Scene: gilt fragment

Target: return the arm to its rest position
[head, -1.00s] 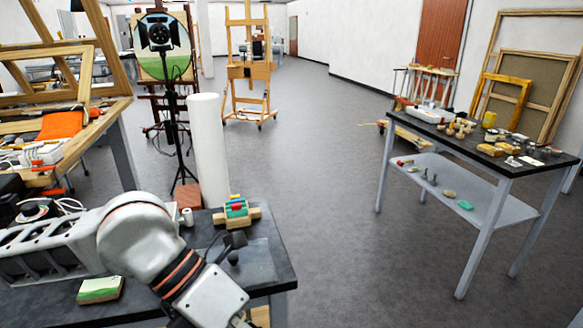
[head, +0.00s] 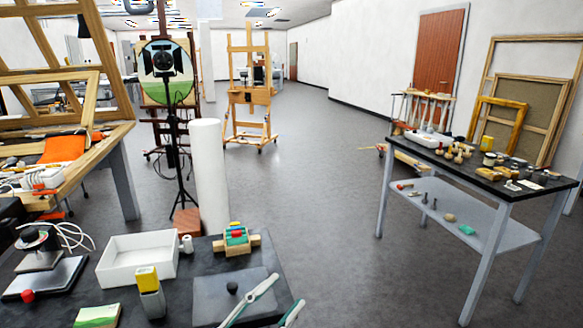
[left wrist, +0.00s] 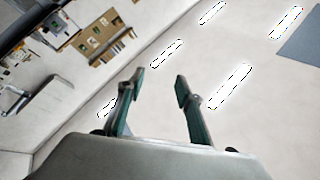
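My left gripper (head: 288,290) shows at the bottom edge of the head view, its two pale green-edged fingers in front of the near dark table. The rest of the left arm is out of the picture. In the left wrist view the same gripper (left wrist: 157,78) has its dark green fingers spread apart, with nothing between them. It points towards a pale ceiling with bright lamps. My right gripper is not in view.
The near table (head: 195,310) holds a white tray (head: 135,260), a yellow-topped grey block (head: 149,292), a green painted block (head: 98,316) and a grey slab (head: 225,292). A white column (head: 209,175) stands behind. A side table (head: 490,190) stands right; floor between is clear.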

